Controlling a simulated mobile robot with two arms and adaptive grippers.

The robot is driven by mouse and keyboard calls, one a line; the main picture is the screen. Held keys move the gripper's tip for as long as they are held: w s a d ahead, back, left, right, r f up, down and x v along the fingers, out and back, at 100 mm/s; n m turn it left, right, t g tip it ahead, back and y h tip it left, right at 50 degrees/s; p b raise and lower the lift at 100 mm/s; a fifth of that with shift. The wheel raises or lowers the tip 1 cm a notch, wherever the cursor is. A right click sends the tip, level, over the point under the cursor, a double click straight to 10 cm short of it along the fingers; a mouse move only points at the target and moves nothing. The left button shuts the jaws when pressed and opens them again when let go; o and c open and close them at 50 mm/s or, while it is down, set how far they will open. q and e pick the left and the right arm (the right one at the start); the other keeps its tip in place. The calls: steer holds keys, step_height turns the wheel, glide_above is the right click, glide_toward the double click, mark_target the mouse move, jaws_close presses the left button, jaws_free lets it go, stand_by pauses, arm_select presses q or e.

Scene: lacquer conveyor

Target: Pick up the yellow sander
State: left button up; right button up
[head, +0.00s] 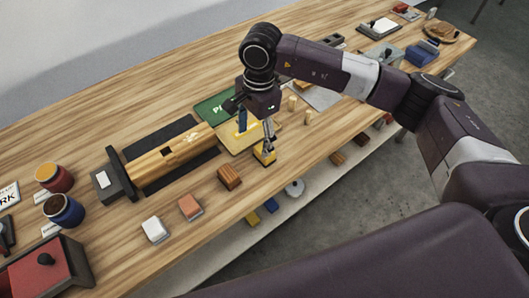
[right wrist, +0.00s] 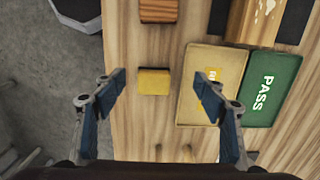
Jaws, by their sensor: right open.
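The yellow sander (head: 264,157) is a small block with a yellow top. It sits on the wooden bench near its front edge, below my right gripper (head: 255,128). In the right wrist view the sander (right wrist: 154,82) lies between the two blue-padded fingers of the right gripper (right wrist: 160,78). The fingers are spread wide and hold nothing. Bare wood shows between the sander and each finger in that view. In the head view the gripper hides part of the sander. My left gripper is not in view.
A brown block (head: 229,177), an orange block (head: 190,207) and a white block (head: 155,230) stand along the front edge. A yellow mat (right wrist: 213,60) and a green PASS mat (right wrist: 273,90) lie beside the sander. A wooden beam (head: 172,159) lies to the left.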

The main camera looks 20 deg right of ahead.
steer(key=shift+w+d+r+h, duration=0.1)
steer(key=shift+w+d+h, duration=0.1)
steer(key=shift+d, duration=0.35)
steer(key=shift+w+d+r+h, duration=0.1)
steer(key=shift+d+h, duration=0.1)
steer(key=shift+d, duration=0.35)
steer(key=shift+d+f, duration=0.2)
steer(key=shift+d, duration=0.1)
steer(key=f+p, duration=0.1)
steer(key=f, duration=0.1)
steer(key=f+p, duration=0.1)
steer(key=f, duration=0.1)
steer(key=f+p, duration=0.1)
steer(key=f, duration=0.2)
steer(key=shift+s+p, duration=0.25)
steer(key=shift+p, duration=0.05)
steer(key=shift+f, duration=0.15)
steer(key=shift+w, duration=0.1)
steer(key=c, duration=1.3)
steer(key=shift+w+r+b, duration=0.1)
steer(key=shift+r+b, duration=0.2)
steer(key=shift+r, duration=0.4)
step_height(320, 180, up, 19)
steer(key=b, duration=0.4)
steer(key=shift+f+b, duration=0.15)
steer(key=shift+b, duration=0.15)
